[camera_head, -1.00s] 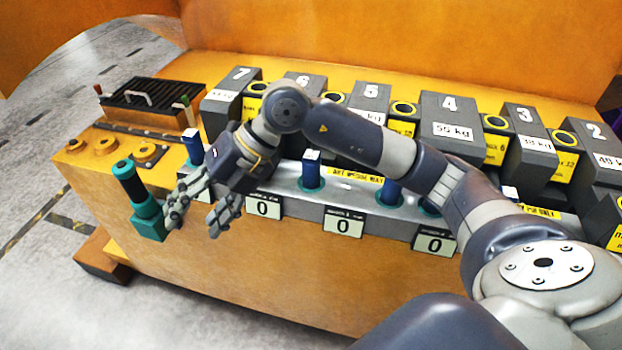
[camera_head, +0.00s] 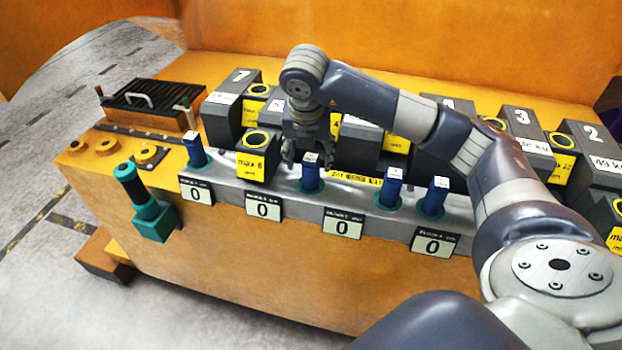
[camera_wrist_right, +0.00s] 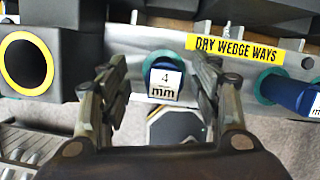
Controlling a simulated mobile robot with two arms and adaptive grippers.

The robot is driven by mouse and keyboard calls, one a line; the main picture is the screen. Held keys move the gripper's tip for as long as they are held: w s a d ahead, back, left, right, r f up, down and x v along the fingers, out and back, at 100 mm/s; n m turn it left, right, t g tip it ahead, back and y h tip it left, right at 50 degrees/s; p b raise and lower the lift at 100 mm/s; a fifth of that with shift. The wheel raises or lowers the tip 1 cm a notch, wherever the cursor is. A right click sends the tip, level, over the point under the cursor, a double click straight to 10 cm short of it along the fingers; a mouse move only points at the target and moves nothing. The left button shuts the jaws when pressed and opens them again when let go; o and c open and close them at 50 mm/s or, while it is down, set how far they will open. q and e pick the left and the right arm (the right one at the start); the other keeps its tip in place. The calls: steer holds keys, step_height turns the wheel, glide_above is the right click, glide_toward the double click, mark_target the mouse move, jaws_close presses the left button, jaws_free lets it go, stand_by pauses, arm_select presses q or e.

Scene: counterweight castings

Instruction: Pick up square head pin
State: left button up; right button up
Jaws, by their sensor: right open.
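Several blue pins with white square heads stand in teal sockets along a grey metal rail (camera_head: 350,192). One blue pin (camera_head: 311,180) is just below my right gripper (camera_head: 308,158), which points down over it. In the right wrist view, that square head (camera_wrist_right: 164,84) reads "4 mm" and lies between the tips of my right gripper (camera_wrist_right: 162,78). The fingers are spread on either side of it, with gaps showing. Other blue pins stand at the left (camera_head: 195,149), right (camera_head: 390,186) and far right (camera_head: 434,198). My left gripper is out of view.
A dark block with a yellow ring (camera_head: 257,139) juts forward left of my right gripper; its ring (camera_wrist_right: 27,62) is close to the left finger in the wrist view. Numbered grey weights line the back. A teal-based lever (camera_head: 150,213) stands at front left.

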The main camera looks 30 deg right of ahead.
mark_target(311, 182)
steer(key=shift+d+f+p, duration=0.1)
steer(key=shift+f+p, duration=0.25)
steer(key=p+x, duration=0.2)
steer(key=x, duration=0.1)
steer(key=shift+s+f, duration=0.15)
steer(key=shift+f, duration=0.1)
steer(key=shift+d+f, duration=0.15)
steer(key=shift+f, duration=0.35)
steer(key=shift+r, duration=0.1)
jaws_close()
